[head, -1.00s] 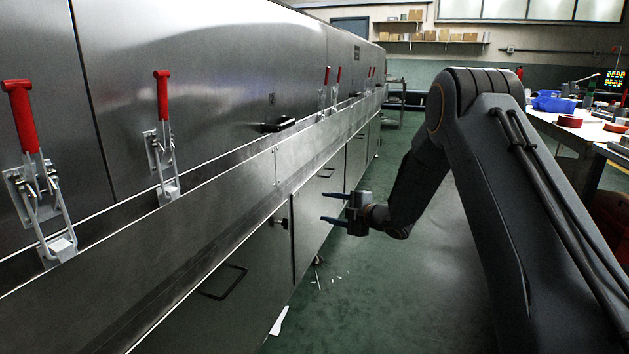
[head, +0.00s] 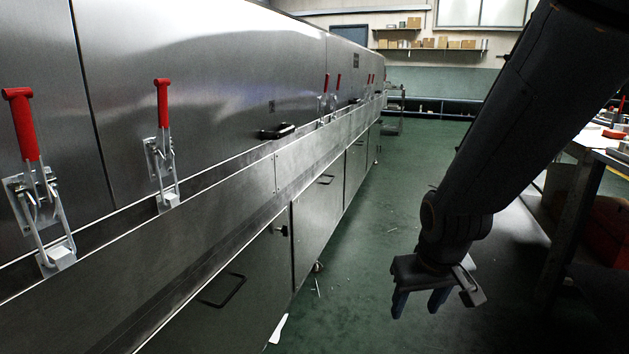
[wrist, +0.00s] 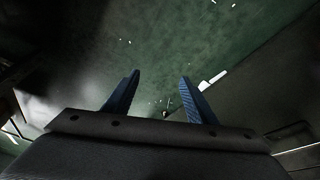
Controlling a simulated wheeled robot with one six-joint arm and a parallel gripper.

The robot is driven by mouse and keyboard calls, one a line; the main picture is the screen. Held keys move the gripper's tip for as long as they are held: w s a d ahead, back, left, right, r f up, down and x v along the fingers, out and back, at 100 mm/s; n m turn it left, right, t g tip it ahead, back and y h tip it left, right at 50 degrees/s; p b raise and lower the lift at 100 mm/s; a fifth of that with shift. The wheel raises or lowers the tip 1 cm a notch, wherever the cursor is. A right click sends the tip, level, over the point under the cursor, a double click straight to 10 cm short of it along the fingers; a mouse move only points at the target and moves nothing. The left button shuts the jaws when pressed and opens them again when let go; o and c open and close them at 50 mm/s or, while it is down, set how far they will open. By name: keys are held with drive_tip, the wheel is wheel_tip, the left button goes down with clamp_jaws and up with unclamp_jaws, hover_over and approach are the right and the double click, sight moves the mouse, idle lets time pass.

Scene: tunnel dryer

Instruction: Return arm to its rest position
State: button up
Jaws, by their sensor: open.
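My gripper (head: 418,304) hangs over the green floor at the lower right of the head view, its fingers pointing down. In the wrist view its two blue fingers (wrist: 160,97) stand apart with only floor between them. It is open and empty. It is well clear of the steel dryer (head: 210,100), which fills the left side of the head view. My arm comes in from the upper right.
Red-handled toggle clamps (head: 163,98) stand upright along the dryer. Cabinet doors with black handles (head: 222,290) lie below. A workbench (head: 590,145) stands at the right edge. White scraps (head: 278,329) lie on the floor (head: 370,240), which is mostly clear.

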drive_tip(key=s+a+r+n+g+y, duration=0.1)
drive_tip(key=s+a+r+n+g, duration=0.15)
drive_tip(key=s+a, duration=0.75)
drive_tip(key=s+a+r+n+g+y, duration=0.1)
drive_tip(key=s+a+r+n, duration=0.2)
drive_tip(key=s+a, duration=0.7)
drive_tip(key=d+r+m+h+p, duration=0.1)
drive_tip(key=d+r+m+p, duration=0.2)
drive_tip(key=d+r+p, duration=0.6)
drive_tip(key=d+r+m+p, duration=0.3)
drive_tip(key=d+r+p, duration=0.7)
drive_tip(key=r+p, duration=0.7)
drive_tip(key=p, duration=0.6)
drive_tip(key=shift+w+d+m+h+p, duration=0.15)
drive_tip(key=shift+w+m+h+p, duration=0.15)
drive_tip(key=shift+m+h+p, duration=0.1)
drive_tip(key=shift+r, duration=0.1)
